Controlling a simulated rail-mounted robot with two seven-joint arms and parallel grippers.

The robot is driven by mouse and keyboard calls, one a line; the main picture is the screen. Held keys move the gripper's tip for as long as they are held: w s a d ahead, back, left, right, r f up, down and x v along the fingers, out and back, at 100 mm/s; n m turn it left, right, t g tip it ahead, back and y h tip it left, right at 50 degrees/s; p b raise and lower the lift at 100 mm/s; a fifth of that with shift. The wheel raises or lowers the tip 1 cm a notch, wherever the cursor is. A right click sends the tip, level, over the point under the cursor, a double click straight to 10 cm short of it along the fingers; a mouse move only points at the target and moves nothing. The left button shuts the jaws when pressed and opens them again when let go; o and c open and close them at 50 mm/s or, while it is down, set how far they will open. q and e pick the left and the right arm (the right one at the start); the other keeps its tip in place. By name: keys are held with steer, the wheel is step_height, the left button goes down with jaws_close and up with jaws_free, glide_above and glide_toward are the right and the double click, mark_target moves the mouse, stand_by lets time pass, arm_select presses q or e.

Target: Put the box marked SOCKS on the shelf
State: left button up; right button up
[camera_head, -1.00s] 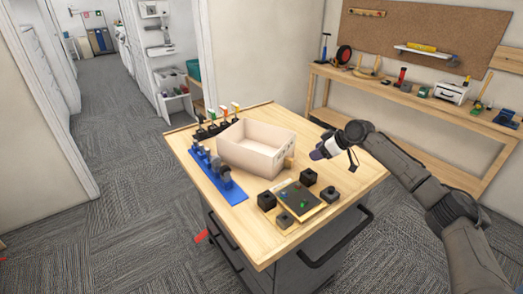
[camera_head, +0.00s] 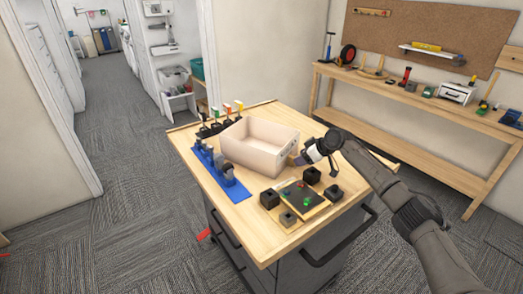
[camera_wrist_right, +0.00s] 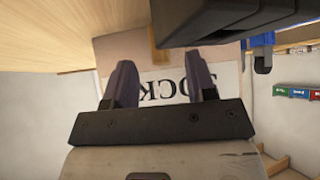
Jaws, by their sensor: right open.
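The cream open-topped box (camera_head: 262,150) stands on the wooden-topped cart (camera_head: 250,220). In the right wrist view the box wall (camera_wrist_right: 228,66) carries a white label with large upside-down letters, of which "OCK" can be read. My right gripper (camera_head: 301,159) is at the right end of the box. Its two fingers (camera_wrist_right: 162,80) are open and point at the labelled wall, and nothing is between them that I can see. Whether they touch the box I cannot tell. White shelves (camera_head: 178,75) show through the doorway. My left gripper is not in view.
A blue rack (camera_head: 220,172) and a row of coloured-topped items (camera_head: 215,127) stand left of and behind the box. A dark board (camera_head: 300,198) with small black blocks around it lies in front. A wooden bench (camera_head: 400,92) with tools lines the right wall.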

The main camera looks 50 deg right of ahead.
steer(key=shift+x, duration=1.6)
steer(key=shift+w+r, duration=0.1)
jaws_close()
